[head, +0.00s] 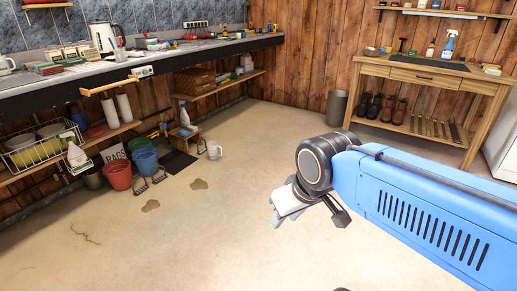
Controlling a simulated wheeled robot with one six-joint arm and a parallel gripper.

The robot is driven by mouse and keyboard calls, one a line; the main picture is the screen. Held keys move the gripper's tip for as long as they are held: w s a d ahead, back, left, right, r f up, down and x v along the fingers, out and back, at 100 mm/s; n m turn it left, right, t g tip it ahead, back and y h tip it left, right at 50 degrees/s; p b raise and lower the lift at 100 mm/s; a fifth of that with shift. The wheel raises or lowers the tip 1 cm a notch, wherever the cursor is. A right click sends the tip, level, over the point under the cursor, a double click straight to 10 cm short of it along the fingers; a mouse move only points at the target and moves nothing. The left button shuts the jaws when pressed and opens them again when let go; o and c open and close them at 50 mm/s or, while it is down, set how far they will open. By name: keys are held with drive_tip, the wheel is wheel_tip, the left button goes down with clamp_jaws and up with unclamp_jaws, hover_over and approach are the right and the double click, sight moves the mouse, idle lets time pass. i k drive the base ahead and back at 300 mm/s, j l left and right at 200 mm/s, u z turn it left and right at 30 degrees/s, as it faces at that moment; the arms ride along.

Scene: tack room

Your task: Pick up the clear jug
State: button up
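A pale, whitish vessel with a handle (214,150), which may be the clear jug, stands on the floor near the left counter, beside a small wooden step or box. It is too small to tell whether it is see-through. My gripper (284,217) hangs over the open floor at the picture's middle, to the right of this vessel and well apart from it. Its grey fingers point down and are partly hidden by its white housing. I cannot tell how far apart they are, and I see nothing held.
A red bucket (117,175) and a blue bucket (146,161) stand on the floor at left, by a dark mat (178,162). The long counter (60,87) runs along the left wall. A wooden workbench (425,75) and grey bin (336,108) stand at back right. The middle floor is clear apart from brown stains.

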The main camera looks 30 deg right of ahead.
sight(215, 151)
drive_tip(key=z, duration=0.3)
drive_tip(key=i+j, duration=0.2)
drive_tip(key=i, duration=0.75)
drive_tip(key=i+j, duration=0.15)
drive_tip(key=i, duration=0.8)
drive_tip(key=i+j, duration=0.2)
drive_tip(key=i, duration=0.75)
drive_tip(key=i+j, duration=0.15)
drive_tip(key=i, duration=0.8)
drive_tip(key=j+u, duration=0.05)
